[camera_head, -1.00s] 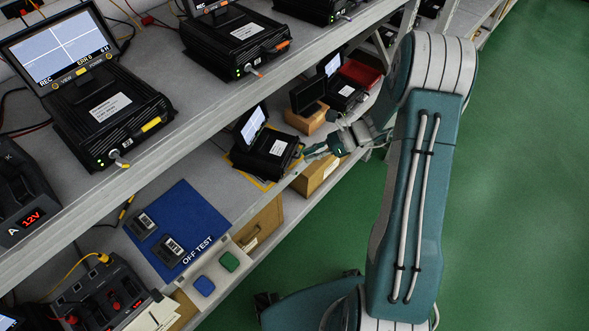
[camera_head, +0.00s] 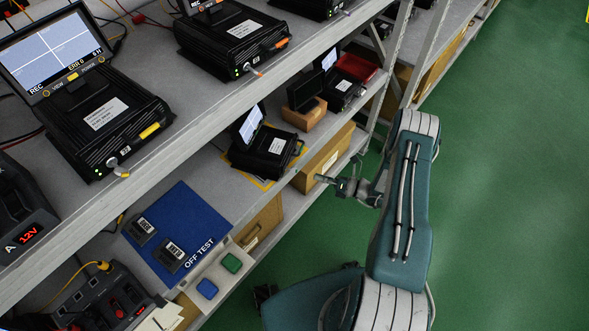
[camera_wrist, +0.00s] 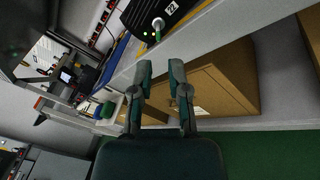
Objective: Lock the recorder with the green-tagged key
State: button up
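The black recorder (camera_head: 268,145) with its tilted screen stands on the lower shelf, on a yellow-edged mat. In the wrist view its front corner (camera_wrist: 177,10) shows a "22" label, lit green lights and a pale round lock fitting (camera_wrist: 158,24) with a stubby piece sticking out. In the head view my gripper (camera_head: 322,179) hangs in front of the shelf edge, apart from the recorder.
A blue "OFF TEST" mat (camera_head: 190,213) holds two small dark devices. Green (camera_head: 231,263) and blue (camera_head: 207,289) blocks sit at the shelf front. Cardboard boxes (camera_wrist: 228,80) stand below. Other recorders (camera_head: 108,115) fill the upper shelf. The green aisle floor is open at right.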

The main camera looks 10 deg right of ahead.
aim_at(294, 170)
jog(key=x, duration=0.9)
grip_shut()
